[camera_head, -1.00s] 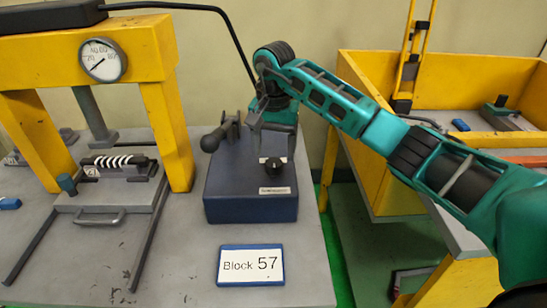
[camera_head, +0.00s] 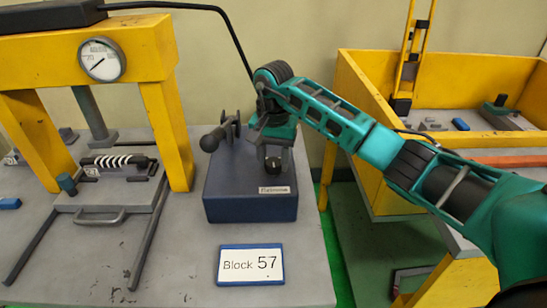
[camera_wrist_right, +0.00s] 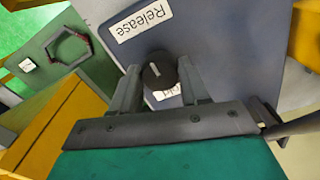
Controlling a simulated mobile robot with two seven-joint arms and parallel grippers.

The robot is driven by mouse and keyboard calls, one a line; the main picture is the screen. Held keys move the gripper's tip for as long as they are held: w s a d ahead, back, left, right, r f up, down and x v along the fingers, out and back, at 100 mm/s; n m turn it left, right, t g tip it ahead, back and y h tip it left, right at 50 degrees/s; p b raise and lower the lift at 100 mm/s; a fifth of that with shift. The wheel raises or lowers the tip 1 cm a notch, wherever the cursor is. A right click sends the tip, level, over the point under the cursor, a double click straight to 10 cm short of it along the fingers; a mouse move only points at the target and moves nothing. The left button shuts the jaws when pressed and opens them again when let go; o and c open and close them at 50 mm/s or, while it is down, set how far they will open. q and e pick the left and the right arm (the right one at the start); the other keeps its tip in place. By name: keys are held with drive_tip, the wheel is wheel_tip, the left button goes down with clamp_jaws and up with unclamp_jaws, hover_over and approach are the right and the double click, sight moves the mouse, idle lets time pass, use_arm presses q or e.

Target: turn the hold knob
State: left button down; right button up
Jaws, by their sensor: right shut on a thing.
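The hold knob (camera_wrist_right: 158,70) is a round black knob with a pale pointer line. It sits on a dark blue box (camera_wrist_right: 215,40), beside a white label (camera_wrist_right: 167,92) that is partly hidden by a finger. In the head view the knob (camera_head: 273,164) shows on the box (camera_head: 250,207), just below my right gripper (camera_head: 272,146). In the right wrist view the two grey fingers of my right gripper (camera_wrist_right: 158,78) stand on either side of the knob and are shut on it. My left gripper is not in view.
A "Release" label (camera_wrist_right: 140,20) is on the box. A lever with a dark grip (camera_head: 212,140) stands at the box's left. A yellow press (camera_head: 165,125) with a gauge stands further left. A "Block 57" card (camera_head: 251,265) lies in front. A yellow bin (camera_head: 362,130) is at right.

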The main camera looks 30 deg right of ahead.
drive_tip(key=c, duration=0.3)
